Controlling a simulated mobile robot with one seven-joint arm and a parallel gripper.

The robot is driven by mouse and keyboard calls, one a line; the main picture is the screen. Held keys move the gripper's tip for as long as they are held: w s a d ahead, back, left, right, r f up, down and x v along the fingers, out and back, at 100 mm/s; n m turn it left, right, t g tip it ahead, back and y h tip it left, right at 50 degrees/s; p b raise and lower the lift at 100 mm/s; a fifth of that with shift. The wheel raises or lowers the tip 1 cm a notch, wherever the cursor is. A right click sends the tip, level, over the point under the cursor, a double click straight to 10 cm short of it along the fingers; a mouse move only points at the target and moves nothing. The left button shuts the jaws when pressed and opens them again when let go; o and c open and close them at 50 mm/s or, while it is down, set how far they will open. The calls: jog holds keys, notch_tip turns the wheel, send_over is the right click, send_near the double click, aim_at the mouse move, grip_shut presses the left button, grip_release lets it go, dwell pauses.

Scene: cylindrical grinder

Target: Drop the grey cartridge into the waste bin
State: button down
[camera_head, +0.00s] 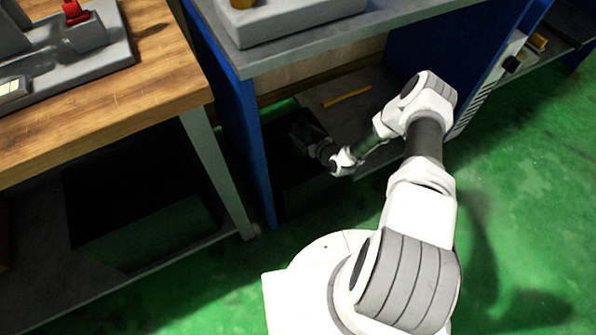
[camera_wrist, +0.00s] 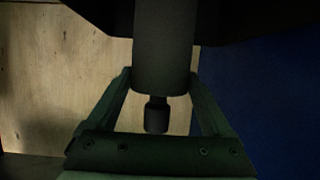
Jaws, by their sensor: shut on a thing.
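The grey cartridge (camera_wrist: 165,45) is a dark cylinder with a narrower stub at its lower end in the wrist view. My gripper (camera_wrist: 162,82) is shut on it, one finger on each side. In the head view my gripper (camera_head: 308,140) reaches into the shadow under the blue bench, and the cartridge cannot be made out there. A dark box that looks like the waste bin (camera_head: 292,192) stands below my gripper in that shadow. A black shape, perhaps its edge (camera_wrist: 245,18), crosses the top of the wrist view. The bin's inside is hidden.
The blue bench (camera_head: 247,150) has a side panel left of my gripper and a grey top above it. A yellow strip (camera_head: 346,98) lies on its lower shelf. A wooden table (camera_head: 110,95) stands at the left. Green floor (camera_head: 535,190) is free at the right.

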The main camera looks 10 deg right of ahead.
jog(key=shift+w+f+b, duration=0.1)
jog(key=shift+f+b, duration=0.5)
jog(key=shift+f, duration=0.6)
jog(key=shift+c, duration=0.2)
grip_release()
jog(key=shift+o, duration=0.2)
jog(key=p+v, duration=0.6)
jog(key=v, duration=1.1)
jog(key=shift+s, duration=0.25)
jog(key=shift+s+d, duration=0.1)
